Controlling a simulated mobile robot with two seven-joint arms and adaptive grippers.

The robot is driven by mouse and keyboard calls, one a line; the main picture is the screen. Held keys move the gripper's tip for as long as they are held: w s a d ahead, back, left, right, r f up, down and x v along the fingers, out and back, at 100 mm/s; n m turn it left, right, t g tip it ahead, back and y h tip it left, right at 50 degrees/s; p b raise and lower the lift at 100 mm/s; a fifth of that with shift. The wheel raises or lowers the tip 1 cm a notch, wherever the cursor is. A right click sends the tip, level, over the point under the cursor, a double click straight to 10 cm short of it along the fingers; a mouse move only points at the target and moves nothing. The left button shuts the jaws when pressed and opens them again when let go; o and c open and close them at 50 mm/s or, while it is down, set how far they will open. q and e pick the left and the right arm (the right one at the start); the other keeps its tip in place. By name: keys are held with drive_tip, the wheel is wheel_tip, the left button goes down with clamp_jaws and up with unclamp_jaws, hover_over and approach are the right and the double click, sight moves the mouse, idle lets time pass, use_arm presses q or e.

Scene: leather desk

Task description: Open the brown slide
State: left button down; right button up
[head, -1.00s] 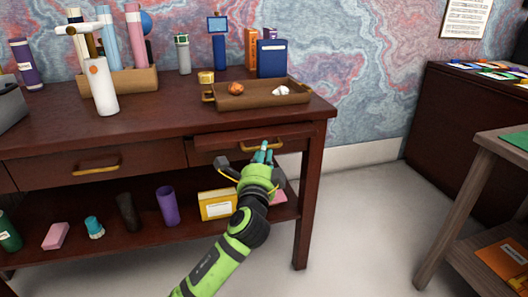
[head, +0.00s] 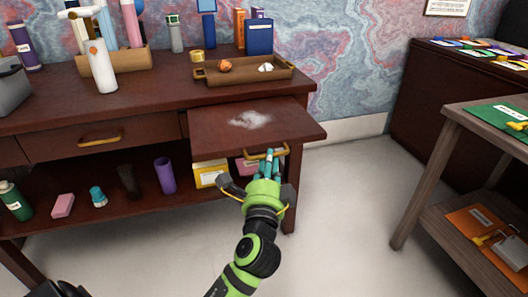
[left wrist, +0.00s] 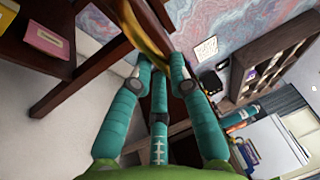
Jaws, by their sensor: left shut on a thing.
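The brown slide (head: 215,133) is a flat dark-brown board sticking out from under the right part of the desktop. A whitish powdery patch (head: 250,120) lies on its top. Its front edge has a brass handle (head: 283,151), which also shows in the left wrist view (left wrist: 148,36). My left gripper (head: 269,157), with teal fingers, is shut on the handle at the slide's front. In the left wrist view its fingers (left wrist: 150,65) close around the handle, and the exact contact is partly hidden. My right gripper is not in view.
The desk (head: 150,95) carries a wooden tray (head: 245,78) above the slide. A closed drawer (head: 60,144) is to the left. The lower shelf holds a purple cup (head: 165,175) and a yellow box (head: 208,174). A side table (head: 465,125) stands right, with open floor between.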

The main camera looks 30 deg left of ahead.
use_arm(q)
drive_tip(key=shift+s+d, duration=0.45)
drive_tip(key=shift+d, duration=0.15)
drive_tip(key=c, duration=1.2)
unclamp_jaws()
drive_tip(key=shift+o, duration=0.2)
drive_tip(key=shift+s, duration=0.1)
drive_tip(key=v, duration=1.1)
drive_tip(key=shift+s+d, duration=0.2)
drive_tip(key=shift+s, duration=0.15)
